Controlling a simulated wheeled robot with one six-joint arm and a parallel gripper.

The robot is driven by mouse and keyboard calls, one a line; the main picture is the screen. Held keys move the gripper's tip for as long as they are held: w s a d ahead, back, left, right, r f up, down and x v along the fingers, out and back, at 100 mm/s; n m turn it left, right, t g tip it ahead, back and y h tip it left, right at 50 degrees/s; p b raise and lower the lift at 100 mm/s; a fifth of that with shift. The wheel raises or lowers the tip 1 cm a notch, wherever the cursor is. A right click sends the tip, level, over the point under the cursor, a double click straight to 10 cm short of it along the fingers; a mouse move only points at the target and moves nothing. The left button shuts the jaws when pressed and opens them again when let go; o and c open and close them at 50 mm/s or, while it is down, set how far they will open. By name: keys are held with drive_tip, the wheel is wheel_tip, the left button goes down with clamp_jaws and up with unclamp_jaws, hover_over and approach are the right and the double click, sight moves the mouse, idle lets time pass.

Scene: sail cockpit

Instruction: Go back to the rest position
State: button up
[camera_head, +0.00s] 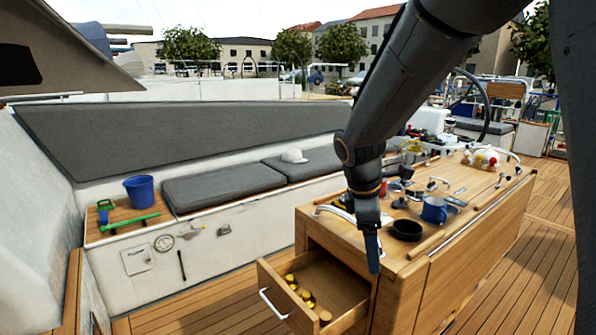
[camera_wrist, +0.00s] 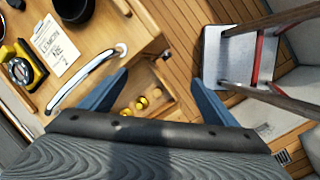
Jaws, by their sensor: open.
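My gripper (camera_head: 372,252) hangs at the left end of the wooden cockpit table (camera_head: 405,272), pointing down beside the open drawer (camera_head: 268,286). In the wrist view its two blue fingers (camera_wrist: 160,95) are spread apart, with nothing between them. The drawer is pulled out and holds several yellow round items (camera_head: 308,297), which also show between the fingers in the wrist view (camera_wrist: 141,103). My arm comes down from the top right of the head view and hides part of the tabletop.
On the table stand a black bowl (camera_head: 406,230), a blue mug (camera_head: 434,210) and a curved metal handrail (camera_wrist: 88,76). A blue bucket (camera_head: 140,189) stands on the left bench. Grey cushions (camera_head: 222,186) line the seat. Wooden deck (camera_head: 188,316) lies free left of the drawer.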

drive_tip(key=s+d+f+m+y, duration=0.1)
drive_tip(key=s+f+m, duration=0.3)
drive_tip(key=s+m, duration=0.4)
drive_tip(key=s+d+f+m+y+b, duration=0.1)
drive_tip(key=s+f+m, duration=0.3)
drive_tip(key=s+m, duration=0.3)
drive_tip(key=shift+s+d+m+y, duration=0.2)
drive_tip(key=shift+s+m+y, duration=0.1)
drive_tip(key=shift+s+m, duration=0.1)
